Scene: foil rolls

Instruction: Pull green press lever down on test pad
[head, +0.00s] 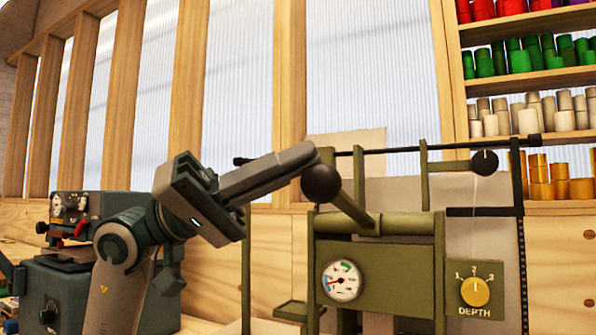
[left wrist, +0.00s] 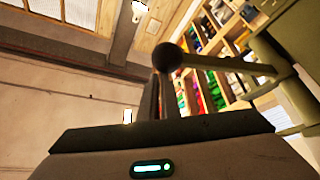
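The green press (head: 385,270) stands right of centre in the head view. Its green lever (head: 353,208) slants up to the left and ends in a black ball knob (head: 321,183). The knob also shows in the left wrist view (left wrist: 167,57), just beyond the fingertips. My left gripper (head: 312,155) reaches in from the left with its fingers at the upper left of the knob, very close to it; I cannot tell whether they touch. The fingers look closed together, with nothing seen between them. The test pad cannot be made out. My right gripper is out of view.
A gauge (head: 342,280) and a yellow depth dial (head: 475,291) sit on the press front. A black rod (head: 440,148) runs across behind the lever. A dark machine (head: 80,245) stands at left. Shelves of foil rolls (head: 530,60) are at upper right.

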